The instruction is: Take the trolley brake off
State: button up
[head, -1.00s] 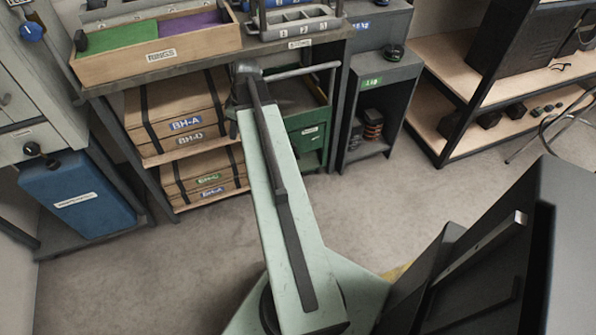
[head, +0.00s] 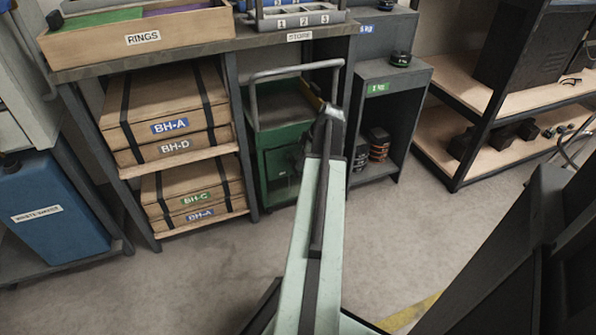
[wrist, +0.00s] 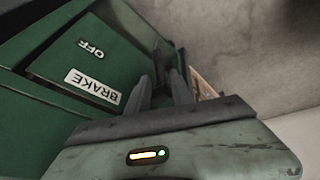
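The green trolley (head: 275,137) with its grey push handle stands under the bench in the head view. Its green panel (wrist: 100,55) fills the upper left of the wrist view, with a white BRAKE label (wrist: 92,87) and the word OFF (wrist: 90,48). A dark lever-like part (wrist: 160,50) shows at the panel's right side, just beyond my fingers. My gripper (wrist: 162,82) has its two fingers apart, close to the panel. I cannot tell whether they touch the dark part. In the head view my arm hides part of the trolley's front, and the fingers are not clear.
Shelves with wooden boxes (head: 165,100) stand left of the trolley. A dark cabinet (head: 392,95) with stacked discs stands to its right. The bench top (head: 230,45) runs above it. A blue bin (head: 55,210) is at far left. The floor (head: 200,290) in front is clear.

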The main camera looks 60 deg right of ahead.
jog(key=b+x, duration=0.3)
jog(key=x, duration=0.2)
jog(key=shift+r, duration=0.1)
grip_shut()
dwell(1.1)
